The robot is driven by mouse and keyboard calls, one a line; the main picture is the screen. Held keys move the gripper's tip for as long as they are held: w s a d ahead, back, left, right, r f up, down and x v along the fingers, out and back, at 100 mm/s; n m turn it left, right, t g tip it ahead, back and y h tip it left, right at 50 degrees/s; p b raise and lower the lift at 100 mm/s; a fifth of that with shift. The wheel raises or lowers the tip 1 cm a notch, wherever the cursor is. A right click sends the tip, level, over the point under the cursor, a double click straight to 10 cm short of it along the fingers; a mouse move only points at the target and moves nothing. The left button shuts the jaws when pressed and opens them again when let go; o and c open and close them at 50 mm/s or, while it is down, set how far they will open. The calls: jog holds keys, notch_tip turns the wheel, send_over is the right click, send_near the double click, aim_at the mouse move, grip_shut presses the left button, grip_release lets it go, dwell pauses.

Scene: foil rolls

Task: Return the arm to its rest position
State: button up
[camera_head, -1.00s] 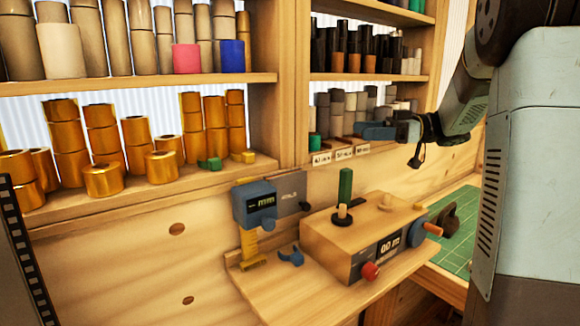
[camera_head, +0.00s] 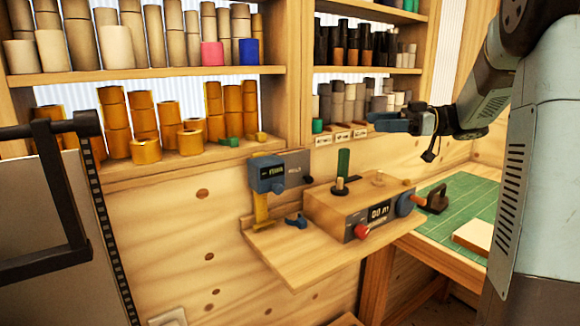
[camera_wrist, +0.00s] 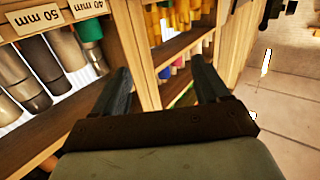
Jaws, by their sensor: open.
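My gripper (camera_head: 392,122) is at the right in the head view, in front of the lower right shelf of grey and dark rolls. In the wrist view my gripper (camera_wrist: 163,90) has its two dark fingers spread apart with nothing between them. Beyond the fingers are the shelf's wooden upright and shelves of rolls. My arm folds down from the upper right in the head view, and its upper part is cut off by the frame.
A wooden box with a red knob (camera_head: 361,231) stands on the small bench (camera_head: 310,258) below. A blue gauge (camera_head: 268,173) is beside it. Gold rolls (camera_head: 146,151) fill the left shelf. A green mat (camera_head: 470,215) lies at the right. A dark frame (camera_head: 62,190) is at the left edge.

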jog(key=w+a+r+m+t+h, duration=0.1)
jog(key=w+r+m+t+h, duration=0.15)
jog(key=w+r+t, duration=0.45)
jog(key=s+d+r+m+t+h, duration=0.1)
jog(key=s+d+m+t+h, duration=0.2)
jog(key=d+m+t+h, duration=0.5)
jog(key=s+f+m+g+h, duration=0.6)
jog(key=s+f+h, duration=0.4)
jog(key=s, duration=0.5)
jog(key=s+a+f+g+y, duration=0.1)
jog(key=s+a+f+g, duration=0.1)
jog(key=s+f, duration=0.2)
jog(key=s+a+f+m+g+y, duration=0.1)
jog(key=s+f, duration=0.4)
jog(key=s, duration=0.5)
jog(key=shift+a+g+y, duration=0.45)
jog(key=shift+a+g, duration=0.15)
jog(key=shift+a, duration=0.4)
jog(key=shift+f, duration=0.1)
